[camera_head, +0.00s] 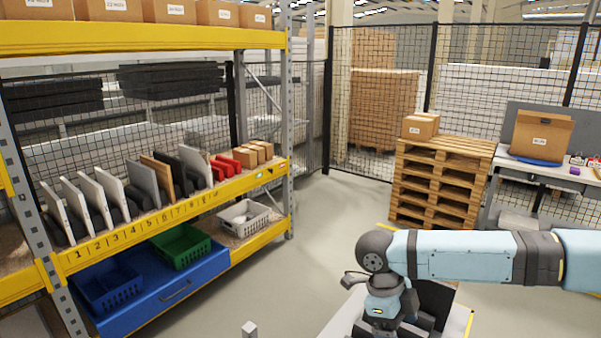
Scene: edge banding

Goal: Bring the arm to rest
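My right arm (450,255) reaches in from the right edge, light blue and grey, and bends down at a dark grey joint. Its wrist (385,305) points down at the bottom of the view, over a pale surface. The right gripper's fingers are not clearly visible, so I cannot tell whether they are open or shut. No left arm or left gripper can be made out.
A yellow shelf rack (165,222) on the left holds upright panels, small boxes and bins. A pallet stack (440,180) carries cartons. A table (560,172) with a cardboard box (541,135) stands at right. Grey floor (325,225) lies clear between rack and pallets.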

